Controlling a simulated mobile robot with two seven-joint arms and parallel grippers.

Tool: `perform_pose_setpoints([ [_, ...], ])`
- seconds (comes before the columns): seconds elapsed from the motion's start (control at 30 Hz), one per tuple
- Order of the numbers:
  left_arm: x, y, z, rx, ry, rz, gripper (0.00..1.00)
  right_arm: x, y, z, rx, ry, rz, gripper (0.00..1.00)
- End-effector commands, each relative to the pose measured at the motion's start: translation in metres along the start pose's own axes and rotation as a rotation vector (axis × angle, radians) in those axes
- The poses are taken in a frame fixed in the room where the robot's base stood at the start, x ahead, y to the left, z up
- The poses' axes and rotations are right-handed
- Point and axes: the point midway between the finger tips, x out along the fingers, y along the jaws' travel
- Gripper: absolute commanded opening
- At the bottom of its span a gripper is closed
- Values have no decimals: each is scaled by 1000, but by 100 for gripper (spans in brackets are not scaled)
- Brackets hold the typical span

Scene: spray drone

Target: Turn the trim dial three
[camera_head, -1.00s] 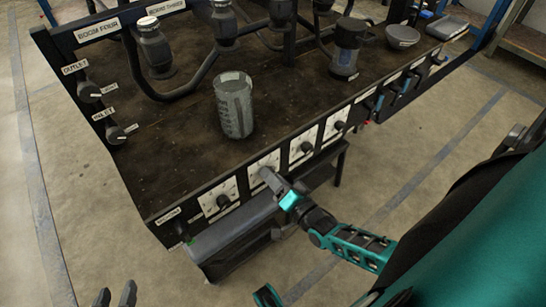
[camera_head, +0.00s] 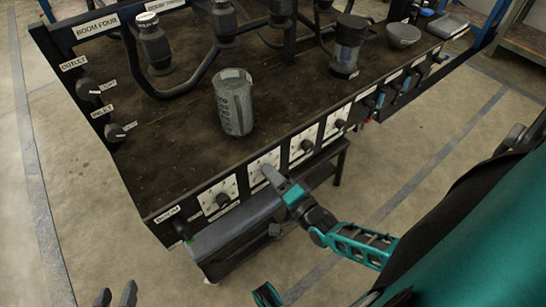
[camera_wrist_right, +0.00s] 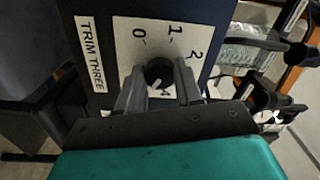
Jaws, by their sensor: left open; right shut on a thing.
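The trim three dial is a dark round knob (camera_wrist_right: 158,72) with a pale pointer mark, on a white plate numbered 0, 1, 2 and 4 beside a TRIM THREE label (camera_wrist_right: 90,53). In the head view its white plate (camera_head: 257,164) is on the bench's front edge, with the knob hidden behind my gripper. My right gripper (camera_wrist_right: 160,82) is shut on the dial, one finger on each side; it also shows in the head view (camera_head: 268,172). My left gripper (camera_head: 116,294) is open and empty at the bottom left, away from the bench.
Similar dials sit on either side, one to the left (camera_head: 222,200) and others to the right (camera_head: 305,146). A grey ribbed cup (camera_head: 234,103) and a dark clear-bodied container (camera_head: 347,48) stand on the bench. A dark box-like shape (camera_head: 235,240) lies below the front edge.

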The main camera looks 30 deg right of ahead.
Motion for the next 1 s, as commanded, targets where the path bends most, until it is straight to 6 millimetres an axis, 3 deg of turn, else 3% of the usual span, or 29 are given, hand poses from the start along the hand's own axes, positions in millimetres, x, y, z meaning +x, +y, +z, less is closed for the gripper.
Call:
perform_pose_setpoints([
  [0.1,0,0,1,3,-2,0,43,0,0,0,-1,1,1,4],
  [0.13,0,0,1,3,-2,0,43,0,0,0,-1,1,1,38],
  [0.37,0,0,1,3,-2,0,43,0,0,0,-2,1,0,60],
  [0.7,-1,0,-1,1,-2,0,43,-6,0,0,-2,0,2,60],
  [0.87,-4,1,-6,-4,-1,0,43,-32,-1,-1,-2,-2,4,60],
  [1.0,-6,2,-10,-8,1,0,43,-64,0,-1,-2,-1,4,60],
])
